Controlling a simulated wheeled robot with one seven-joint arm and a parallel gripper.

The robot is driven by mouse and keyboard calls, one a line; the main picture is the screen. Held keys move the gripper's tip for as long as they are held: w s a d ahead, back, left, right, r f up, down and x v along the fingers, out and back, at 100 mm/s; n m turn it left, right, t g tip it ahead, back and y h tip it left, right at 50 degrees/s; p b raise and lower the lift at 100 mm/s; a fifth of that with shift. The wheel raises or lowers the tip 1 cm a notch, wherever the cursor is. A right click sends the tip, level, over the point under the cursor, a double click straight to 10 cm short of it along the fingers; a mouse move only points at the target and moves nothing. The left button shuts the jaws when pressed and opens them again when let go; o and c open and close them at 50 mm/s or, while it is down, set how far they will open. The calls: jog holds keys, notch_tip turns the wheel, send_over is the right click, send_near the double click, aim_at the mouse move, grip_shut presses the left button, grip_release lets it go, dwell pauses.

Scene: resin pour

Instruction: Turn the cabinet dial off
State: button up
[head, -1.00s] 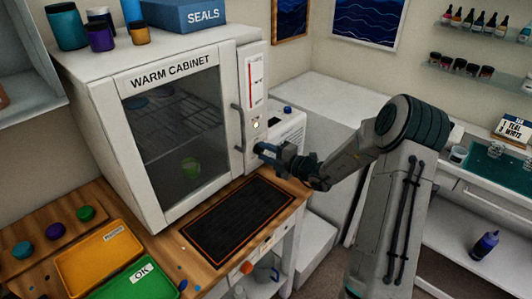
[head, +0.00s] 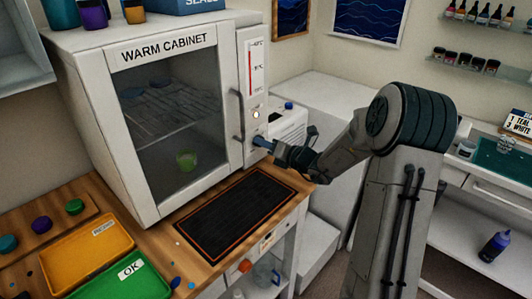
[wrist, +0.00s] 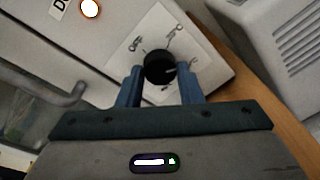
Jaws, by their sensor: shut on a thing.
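The warm cabinet (head: 68,100) is white with a glass door, shut, and stands on the wooden bench. Its black round dial (wrist: 159,68) shows in the wrist view, on a pale plate with markings, one reading OFF at the upper left. The dial's light pointer mark faces right, away from OFF. My gripper (wrist: 160,82) has its two blue fingers on either side of the dial, shut on it. In the head view my gripper (head: 262,143) is at the lower right of the cabinet front and hides the dial.
A lit round lamp (wrist: 90,8) is above the dial. The door handle (head: 238,116) is just left of my gripper. A dark mat (head: 238,212) lies below on the bench.

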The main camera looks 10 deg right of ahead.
jog(key=n+b, duration=0.1)
jog(key=b, duration=0.1)
jog(key=f+n+b, duration=0.1)
jog(key=n+b, duration=0.1)
jog(key=b, duration=0.1)
jog(key=shift+s, duration=0.1)
jog(key=n+b, duration=0.3)
jog(key=b, duration=0.3)
jog(key=shift+a+f+n+t+h, duration=0.1)
jog(key=shift+n+t+h, duration=0.2)
jog(key=shift+n, duration=0.1)
jog(key=n+b, duration=0.6)
jog(key=b, duration=0.7)
jog(key=shift+f+n+t, duration=0.15)
jog(key=shift+n+t, duration=0.15)
jog(key=shift+t, duration=0.1)
jog(key=n+b, duration=0.6)
jog(key=b, duration=0.5)
jog(key=shift+t, duration=0.3)
jog(key=n+b, duration=0.1)
jog(key=b, duration=0.1)
jog(key=n+b, duration=0.2)
jog(key=shift+r, duration=0.25)
jog(key=shift+r+n+b, duration=0.15)
jog(key=shift+n+b, duration=0.25)
jog(key=o, duration=1)
jog(key=shift+c, duration=0.2)
jog(key=shift+r, duration=0.1)
